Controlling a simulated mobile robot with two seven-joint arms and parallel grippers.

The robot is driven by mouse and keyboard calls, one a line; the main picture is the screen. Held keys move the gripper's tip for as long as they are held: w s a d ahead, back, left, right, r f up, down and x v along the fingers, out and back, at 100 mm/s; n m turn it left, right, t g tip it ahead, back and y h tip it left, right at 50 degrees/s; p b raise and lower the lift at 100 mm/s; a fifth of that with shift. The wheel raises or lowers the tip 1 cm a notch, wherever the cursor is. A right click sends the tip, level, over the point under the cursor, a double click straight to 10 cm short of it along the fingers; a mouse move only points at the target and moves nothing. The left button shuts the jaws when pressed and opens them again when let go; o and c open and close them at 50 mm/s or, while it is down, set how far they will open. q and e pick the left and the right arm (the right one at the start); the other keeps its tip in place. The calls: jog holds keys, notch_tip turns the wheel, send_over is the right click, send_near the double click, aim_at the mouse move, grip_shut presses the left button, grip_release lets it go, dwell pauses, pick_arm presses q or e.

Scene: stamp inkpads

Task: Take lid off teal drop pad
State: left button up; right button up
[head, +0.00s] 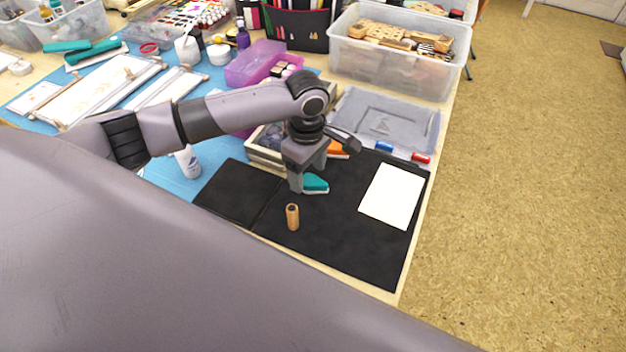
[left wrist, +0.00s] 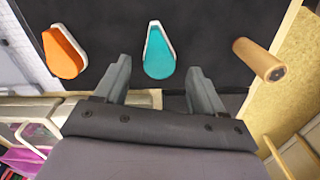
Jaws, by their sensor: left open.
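The teal drop pad (head: 317,184) is a small teardrop shape with a teal top and a white edge, lying on the black mat (head: 330,240). In the left wrist view the teal drop pad (left wrist: 159,55) lies just ahead of and between the two finger lines. My left gripper (head: 308,180) points down over the mat beside the pad, and its fingers (left wrist: 159,67) are open with nothing held. One finger partly hides the pad in the head view. I cannot tell whether the fingers are level with the pad. My right gripper is not in view.
An orange drop pad (left wrist: 64,52) lies beside the teal one. A wooden cylinder (head: 292,217) stands on the mat nearer the front. White paper (head: 392,195) lies at the right. A grey lid (head: 390,118) and a wooden tray (head: 262,152) lie behind. The front mat is mostly clear.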

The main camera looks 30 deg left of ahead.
pick_arm(q)
jog(key=shift+f, duration=0.65)
jog(key=c, duration=1.1)
